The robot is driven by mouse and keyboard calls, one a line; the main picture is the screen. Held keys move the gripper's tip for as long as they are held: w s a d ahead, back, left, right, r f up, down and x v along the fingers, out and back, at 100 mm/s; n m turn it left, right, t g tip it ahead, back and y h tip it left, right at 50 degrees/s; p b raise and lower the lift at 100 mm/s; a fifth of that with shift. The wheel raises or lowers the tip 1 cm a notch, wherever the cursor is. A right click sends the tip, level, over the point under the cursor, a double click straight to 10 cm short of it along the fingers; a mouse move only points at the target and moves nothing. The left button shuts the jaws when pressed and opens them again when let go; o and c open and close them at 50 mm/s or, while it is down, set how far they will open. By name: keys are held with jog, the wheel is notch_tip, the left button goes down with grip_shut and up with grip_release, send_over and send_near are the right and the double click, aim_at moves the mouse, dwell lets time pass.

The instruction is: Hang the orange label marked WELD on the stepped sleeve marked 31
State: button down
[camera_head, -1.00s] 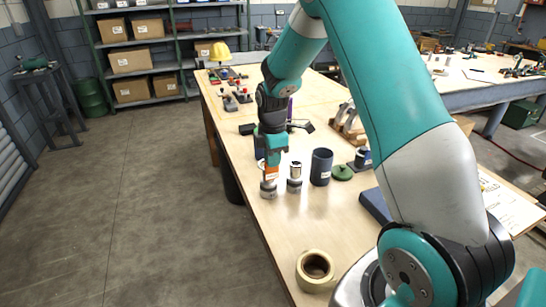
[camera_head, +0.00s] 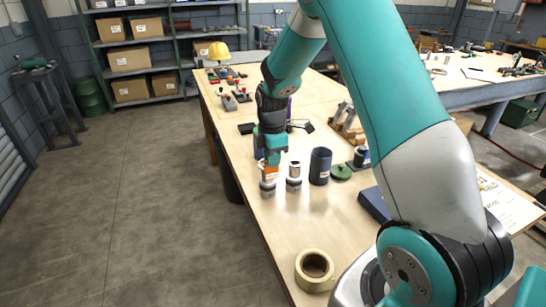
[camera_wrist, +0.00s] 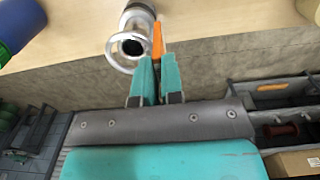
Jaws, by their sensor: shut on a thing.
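My gripper (camera_head: 271,159) is shut on the orange label (camera_head: 270,171), whose edge shows between the fingers in the wrist view (camera_wrist: 157,40). The label is upright at a metallic stepped sleeve (camera_head: 268,190) near the table's left edge. In the wrist view a pale ring (camera_wrist: 112,58) overlaps the open top of that sleeve (camera_wrist: 139,17); I cannot tell whether it is around the sleeve or above it. A second metallic sleeve (camera_head: 293,180) stands just to the right. The WELD mark and the sleeve numbers are not readable.
A dark blue cylinder (camera_head: 320,166) and a green lid-like part (camera_head: 341,172) stand to the right on the table (camera_head: 290,225). A tape roll (camera_head: 315,269) lies near the front. The table between the sleeves and the tape is clear.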

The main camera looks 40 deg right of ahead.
aim_at(272, 172)
jog(key=shift+f, duration=0.2)
jog(key=shift+f+b, duration=0.9)
jog(key=shift+f, duration=0.3)
jog(key=shift+f, duration=0.2)
jog(key=shift+f+b, duration=0.75)
jog(key=shift+f, duration=0.25)
jog(key=c, duration=1.2)
grip_release()
jog(key=shift+o, duration=0.2)
